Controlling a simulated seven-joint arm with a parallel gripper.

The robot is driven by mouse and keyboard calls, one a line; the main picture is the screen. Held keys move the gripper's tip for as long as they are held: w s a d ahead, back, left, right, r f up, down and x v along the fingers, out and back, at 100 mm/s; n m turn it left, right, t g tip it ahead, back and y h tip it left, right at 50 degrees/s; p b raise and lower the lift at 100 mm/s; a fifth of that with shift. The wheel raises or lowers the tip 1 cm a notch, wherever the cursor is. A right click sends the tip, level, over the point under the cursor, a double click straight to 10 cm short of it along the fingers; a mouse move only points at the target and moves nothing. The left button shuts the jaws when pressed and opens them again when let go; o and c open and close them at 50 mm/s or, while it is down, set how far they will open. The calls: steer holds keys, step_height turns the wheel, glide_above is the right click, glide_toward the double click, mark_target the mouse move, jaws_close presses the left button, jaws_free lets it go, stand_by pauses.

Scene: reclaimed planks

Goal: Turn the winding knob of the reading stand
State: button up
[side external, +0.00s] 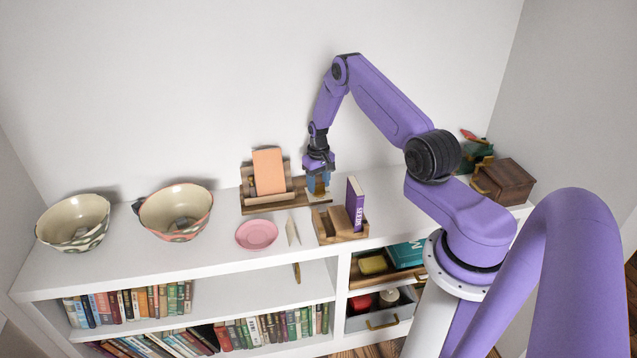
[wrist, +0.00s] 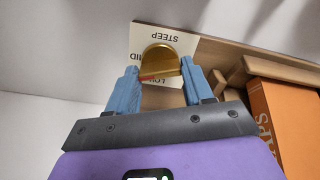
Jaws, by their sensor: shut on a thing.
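The wooden reading stand (side external: 286,206) is on top of the white shelf unit and holds an orange book (side external: 268,172). My gripper (side external: 318,188) points down at the stand's right end. In the wrist view, the brass winding knob (wrist: 160,60) with a red mark sits between my two blue fingers. My gripper (wrist: 161,76) is shut on it. A cream label behind the knob reads STEEP, upside down; other lettering, seemingly MID and LOW, is partly hidden. The stand's wood (wrist: 225,50) and the orange book (wrist: 285,125) show to the right.
A wooden box (side external: 340,226) with a purple book (side external: 354,203) stands just in front of the gripper. A pink plate (side external: 256,234) and two bowls (side external: 175,212) are to the left. A brown chest (side external: 503,180) is at the far right. The wall is close behind.

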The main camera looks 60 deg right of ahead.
mark_target(319, 185)
steer(key=shift+m, duration=1.9)
steer(key=o, duration=1)
steer(key=shift+o, duration=0.2)
step_height(319, 185, up, 17)
steer(key=shift+r, duration=0.2)
